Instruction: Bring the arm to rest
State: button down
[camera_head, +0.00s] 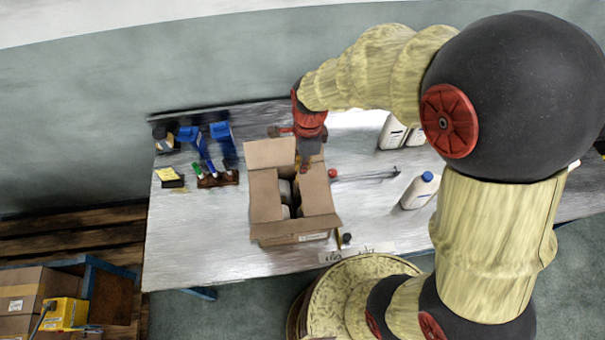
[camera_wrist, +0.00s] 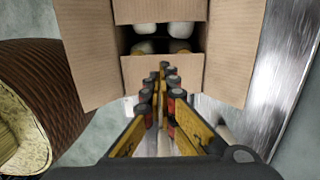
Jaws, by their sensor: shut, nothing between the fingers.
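My gripper (camera_head: 304,167) is at the end of my arm, over the right edge of the open cardboard box on the table. In the wrist view my gripper (camera_wrist: 162,72) is shut and empty, its fingers pointing toward the box flap. The open cardboard box (camera_head: 262,208) also shows in the wrist view (camera_wrist: 235,48). White bottles (camera_wrist: 144,46) lie or stand inside it, partly hidden by the flaps.
The metal table (camera_head: 190,262) holds a white bottle with a blue cap (camera_head: 420,190), blue bins (camera_head: 221,132) and small bottles in a rack (camera_head: 216,178). More white bottles (camera_head: 392,132) stand at the back. The table's left front is clear.

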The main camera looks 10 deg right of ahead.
jog(key=shift+r, duration=0.9)
jog(key=s+d+n+t+b, duration=0.2)
jog(key=s+d+n+b, duration=0.3)
jog(key=s+n+b, duration=0.2)
jog(key=s+d+f+n+t+b, duration=0.1)
jog(key=s+d+n+t+b, duration=0.2)
jog(key=n+b, duration=0.8)
jog(key=s+d+b, duration=0.2)
jog(key=s+b, duration=0.1)
jog(key=b, duration=0.1)
jog(key=shift+s+d+f+t+h, duration=0.2)
jog(key=shift+s+f+t+h, duration=0.1)
jog(key=shift+s+h, duration=0.1)
